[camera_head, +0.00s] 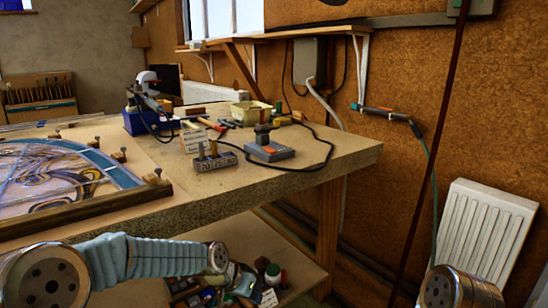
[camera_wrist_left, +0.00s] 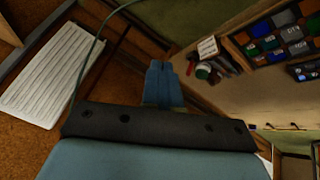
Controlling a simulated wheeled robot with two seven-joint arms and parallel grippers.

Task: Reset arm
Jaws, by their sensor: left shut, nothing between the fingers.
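My left arm (camera_head: 150,258) comes in at the lower left of the head view, below and in front of the workbench edge. In the left wrist view my left gripper (camera_wrist_left: 163,68) has its blue fingers together, with nothing between them. It points over the floor and lower shelf area, apart from any object. Of my right arm (camera_head: 455,287), only a metallic joint shows at the bottom right of the head view; its gripper is out of view.
A lower shelf (camera_head: 300,275) carries bottles and boxes. A white radiator (camera_head: 485,235) stands right. Open space lies between bench and radiator.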

